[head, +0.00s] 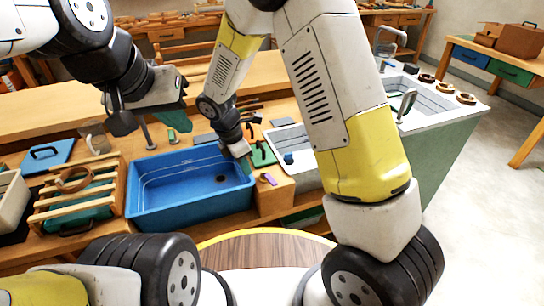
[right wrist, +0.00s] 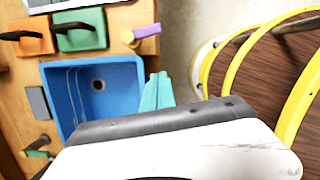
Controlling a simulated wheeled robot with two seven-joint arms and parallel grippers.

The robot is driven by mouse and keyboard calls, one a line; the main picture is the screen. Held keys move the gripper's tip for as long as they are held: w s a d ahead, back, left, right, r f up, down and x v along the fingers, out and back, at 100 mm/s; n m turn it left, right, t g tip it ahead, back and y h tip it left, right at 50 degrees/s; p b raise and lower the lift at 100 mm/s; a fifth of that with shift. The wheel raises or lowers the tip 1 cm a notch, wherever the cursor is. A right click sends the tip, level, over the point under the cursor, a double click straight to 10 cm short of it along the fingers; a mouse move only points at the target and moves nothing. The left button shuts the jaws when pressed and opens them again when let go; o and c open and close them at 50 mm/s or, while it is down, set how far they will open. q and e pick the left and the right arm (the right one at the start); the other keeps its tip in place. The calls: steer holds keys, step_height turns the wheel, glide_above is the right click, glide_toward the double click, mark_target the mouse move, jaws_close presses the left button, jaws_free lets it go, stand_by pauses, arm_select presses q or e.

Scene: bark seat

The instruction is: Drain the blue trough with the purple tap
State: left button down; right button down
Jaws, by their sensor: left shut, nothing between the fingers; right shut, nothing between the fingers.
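The blue trough (head: 150,212) stands on the bench in the head view, with a dark round drain hole in its floor. It also shows in the right wrist view (right wrist: 60,95); I cannot tell how much water it holds. The purple tap (head: 267,179) sits on a wooden block just right of the trough, and shows in the right wrist view (right wrist: 146,33) too. My right gripper (head: 246,164) is shut and empty by the trough's right rim; its teal fingers (right wrist: 157,92) appear apart from the tap. My left gripper (head: 172,117) is shut and empty above the trough's back left.
A green block with a black handle (right wrist: 80,30) and an orange one (right wrist: 27,36) lie near the tap. A wooden rack (head: 75,192) stands left of the trough, with a blue board (head: 48,155) behind. A white sink (head: 425,100) is at the right.

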mark_target(269, 178)
steer(key=shift+w+d+f, duration=0.55)
steer(key=shift+d+f, duration=0.4)
steer(key=shift+f, duration=0.65)
steer(key=shift+w+d+f, duration=0.55)
steer(key=shift+d+f, duration=0.35)
steer(key=shift+f, duration=0.7)
steer(key=shift+w+d+f, duration=0.55)
steer(key=shift+d+f, duration=0.4)
steer(key=shift+f, duration=0.65)
